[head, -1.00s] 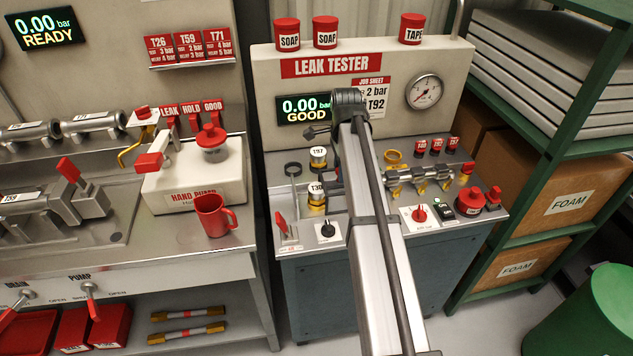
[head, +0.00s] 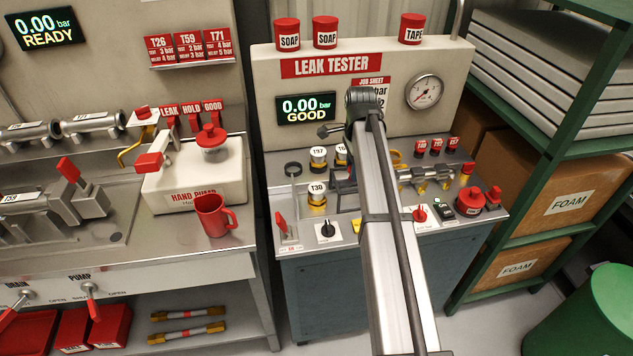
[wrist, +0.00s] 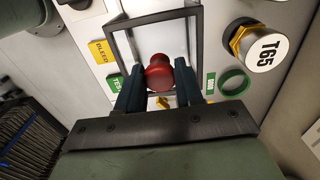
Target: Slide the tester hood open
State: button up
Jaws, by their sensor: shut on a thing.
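The tester hood shows in the wrist view as a dark rectangular frame (wrist: 155,15) over the pale panel, with a red round knob (wrist: 159,75) at its near side. My gripper (wrist: 160,82) has its two dark fingers on either side of this knob, shut on it. In the head view a small piece of dark frame (head: 343,186) shows on the leak tester's deck, left of my arm; my arm hides the rest of it, the knob and my fingers. The leak tester's display (head: 305,107) reads 0.00 bar, GOOD.
A T65 fitting (wrist: 262,50) and a green ring (wrist: 233,82) lie right of the hood in the wrist view. In the head view, capped fittings (head: 317,195) stand left of my arm, and a metal manifold (head: 425,177) lies right of it.

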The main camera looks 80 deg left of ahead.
jog(key=shift+w, duration=1)
jog(key=o, duration=0.8)
jog(key=shift+o, duration=0.2)
jog(key=shift+r, duration=0.15)
notch_tip(320, 180, up, 7)
dwell(0.5)
dwell(0.4)
